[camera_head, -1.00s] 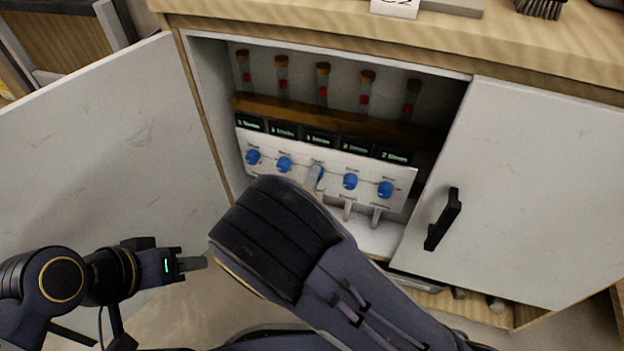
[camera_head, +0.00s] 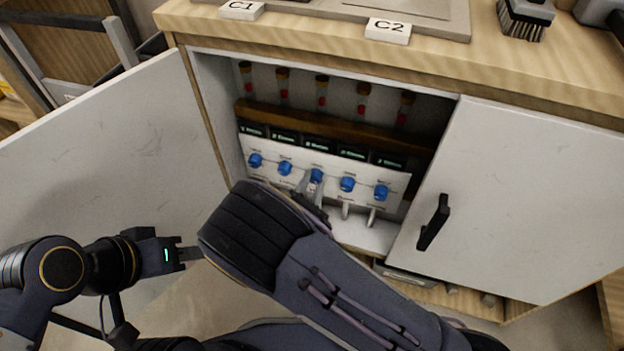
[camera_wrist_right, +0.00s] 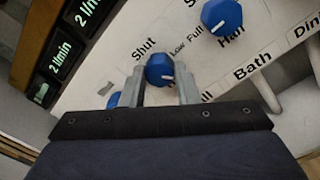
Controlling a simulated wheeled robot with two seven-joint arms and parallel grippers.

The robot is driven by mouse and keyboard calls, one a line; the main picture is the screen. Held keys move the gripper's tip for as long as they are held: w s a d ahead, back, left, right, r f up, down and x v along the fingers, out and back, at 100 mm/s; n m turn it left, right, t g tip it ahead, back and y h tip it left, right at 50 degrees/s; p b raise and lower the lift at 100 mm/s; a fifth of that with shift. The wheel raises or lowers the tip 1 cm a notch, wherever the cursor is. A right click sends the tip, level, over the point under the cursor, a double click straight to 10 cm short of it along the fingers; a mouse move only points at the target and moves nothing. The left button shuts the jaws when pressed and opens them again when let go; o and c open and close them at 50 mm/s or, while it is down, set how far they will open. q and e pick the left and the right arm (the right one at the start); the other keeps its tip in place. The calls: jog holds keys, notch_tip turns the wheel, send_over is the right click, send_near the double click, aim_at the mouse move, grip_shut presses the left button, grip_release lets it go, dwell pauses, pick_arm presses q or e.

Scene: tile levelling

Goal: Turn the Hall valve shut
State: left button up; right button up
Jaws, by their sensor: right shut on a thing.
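A white valve panel (camera_head: 224,148) carries a row of blue knobs inside the open cabinet. My right gripper (camera_wrist_right: 160,77) has its two grey fingers on either side of a blue knob (camera_wrist_right: 160,69) and is shut on it. In the head view this is the middle knob (camera_head: 316,175). "Shut", "Low" and "Full" are printed close by. The name under the held knob is mostly hidden by a finger; lettering under the neighbouring knob (camera_wrist_right: 222,15) reads like "Hall" or "Han". My left gripper (camera_head: 187,254) is at the lower left, away from the panel; its opening cannot be made out.
Displays (camera_wrist_right: 69,53), some reading "2 l/min", sit above the knobs, with glass tubes holding red floats (camera_head: 322,102) behind. Spouts (camera_head: 371,217) stick out below. The left door (camera_head: 100,160) is open; the right door (camera_head: 530,200) with its black handle (camera_head: 433,222) covers the right side.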

jog(key=n+p, duration=0.4)
jog(key=n, duration=0.3)
jog(key=shift+r+n, duration=0.1)
jog(key=shift+n, duration=0.2)
jog(key=n+p, duration=0.2)
jog(key=n, duration=0.1)
jog(key=shift+n+p, duration=0.3)
jog(key=shift+p, duration=0.05)
jog(key=n+p, duration=0.1)
jog(key=n, duration=0.2)
jog(key=shift+n+p, duration=0.3)
jog(key=shift+p, duration=0.1)
jog(key=n+p, duration=0.1)
jog(key=n, duration=0.2)
jog(key=shift+n+g+y, duration=0.3)
jog(key=n+p, duration=0.1)
jog(key=n, duration=0.2)
jog(key=shift+n+p, duration=0.3)
jog(key=shift+p, duration=0.1)
jog(key=n, duration=0.3)
jog(key=shift+p, duration=0.4)
jog(key=shift+n, duration=1.5)
